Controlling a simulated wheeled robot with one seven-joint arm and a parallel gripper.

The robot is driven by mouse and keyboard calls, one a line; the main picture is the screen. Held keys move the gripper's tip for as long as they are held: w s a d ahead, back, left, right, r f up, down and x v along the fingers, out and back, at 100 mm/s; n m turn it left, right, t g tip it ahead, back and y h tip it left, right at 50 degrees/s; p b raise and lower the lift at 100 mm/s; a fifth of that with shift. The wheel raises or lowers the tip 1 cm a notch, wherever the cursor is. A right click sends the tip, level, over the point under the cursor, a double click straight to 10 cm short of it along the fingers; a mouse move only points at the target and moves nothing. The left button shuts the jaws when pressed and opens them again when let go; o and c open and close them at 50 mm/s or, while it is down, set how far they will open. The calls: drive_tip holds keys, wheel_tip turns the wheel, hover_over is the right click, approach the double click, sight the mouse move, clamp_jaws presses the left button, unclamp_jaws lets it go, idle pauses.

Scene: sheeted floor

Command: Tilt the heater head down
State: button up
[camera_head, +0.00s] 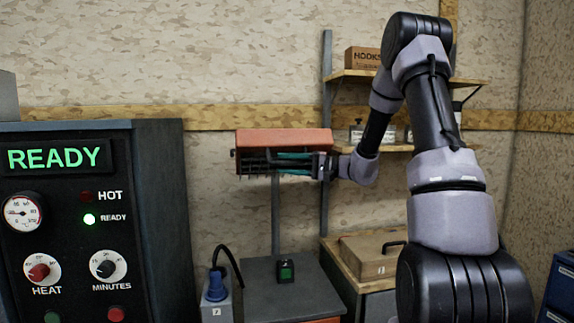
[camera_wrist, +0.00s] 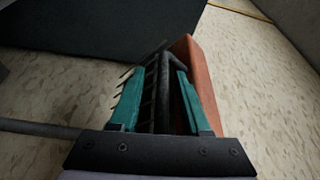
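The heater head (camera_head: 285,136) is an orange-red housing with a dark grille under it, on a post against the back wall. In the wrist view its orange side (camera_wrist: 198,75) shows beyond the right finger, with thin dark grille bars at the left. My gripper (camera_head: 279,163) is at the front of the head, reaching in from the right. In the wrist view my gripper (camera_wrist: 160,75) has its teal fingers apart, either side of a black bar handle (camera_wrist: 161,95). Gaps show between the bar and the fingers. Contact with the head cannot be told.
A dark control panel (camera_head: 150,220) with a lit READY sign fills the left. A grey bench (camera_head: 290,295) stands below the head, with a small green-lit box (camera_head: 286,270). Shelves (camera_head: 405,78) and a lidded wooden box (camera_head: 370,255) are at the right, near my arm.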

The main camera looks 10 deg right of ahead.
drive_tip(key=v, duration=1)
drive_tip(key=shift+s+d, duration=0.2)
drive_tip(key=shift+d, duration=0.15)
drive_tip(key=shift+a, duration=0.1)
drive_tip(key=s+a+r+n+g+h, duration=0.1)
drive_tip(key=s+a+g+h, duration=0.25)
drive_tip(key=s, duration=0.35)
drive_tip(key=s+a+r+n+g+h, duration=0.1)
drive_tip(key=s+a+g+h, duration=0.15)
drive_tip(key=s+a, duration=0.35)
drive_tip(key=s+d+r+m+t+h, duration=0.1)
drive_tip(key=s+d+r+t+h, duration=0.1)
drive_tip(key=s, duration=0.5)
drive_tip(key=s+d+r+m+t+h, duration=0.1)
drive_tip(key=s+d+r+t+h, duration=0.1)
drive_tip(key=s+d+t+h, duration=0.2)
drive_tip(key=s+h, duration=0.3)
drive_tip(key=shift+s+m, duration=0.25)
drive_tip(key=shift+m, duration=0.15)
drive_tip(key=shift+r, duration=0.15)
idle(0.8)
